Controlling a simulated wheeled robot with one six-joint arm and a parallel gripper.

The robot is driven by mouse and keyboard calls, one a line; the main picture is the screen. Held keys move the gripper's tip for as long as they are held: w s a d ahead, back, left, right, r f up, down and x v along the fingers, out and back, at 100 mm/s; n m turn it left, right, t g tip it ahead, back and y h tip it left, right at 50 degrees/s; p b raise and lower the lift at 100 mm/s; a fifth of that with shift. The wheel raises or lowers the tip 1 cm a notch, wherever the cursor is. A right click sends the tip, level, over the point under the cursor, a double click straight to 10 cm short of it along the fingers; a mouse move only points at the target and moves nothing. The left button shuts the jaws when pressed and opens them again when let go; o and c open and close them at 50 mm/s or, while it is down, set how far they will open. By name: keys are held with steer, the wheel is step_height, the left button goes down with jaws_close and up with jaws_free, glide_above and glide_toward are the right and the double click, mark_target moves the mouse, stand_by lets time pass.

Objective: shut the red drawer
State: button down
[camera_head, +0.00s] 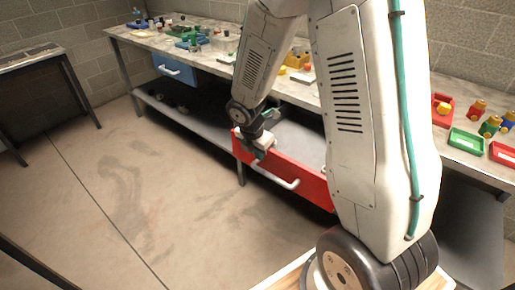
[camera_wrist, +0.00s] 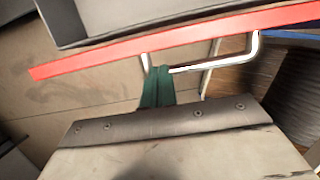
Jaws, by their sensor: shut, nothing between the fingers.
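The red drawer (camera_head: 311,183) stands pulled out below the workbench, with its grey inside showing in the head view. A white bar handle (camera_head: 275,179) is on its front. My gripper (camera_head: 260,154) is at the left part of the drawer front, close to the handle's left end. In the wrist view the red front (camera_wrist: 98,60) runs slanted across the top, and the white handle (camera_wrist: 225,64) sticks out from it. The green fingers of my gripper (camera_wrist: 158,72) are shut together beside the handle's left end. I cannot tell whether they touch it. My arm hides the drawer's right part.
A shut blue drawer (camera_head: 175,69) is further left under the workbench (camera_head: 150,40). Small trays and bottles stand on the top, including a green tray (camera_head: 465,141) at right. A lower shelf (camera_head: 195,117) runs beneath. The floor (camera_head: 120,190) in front is clear.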

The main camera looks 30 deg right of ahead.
steer(key=shift+x, duration=2.6)
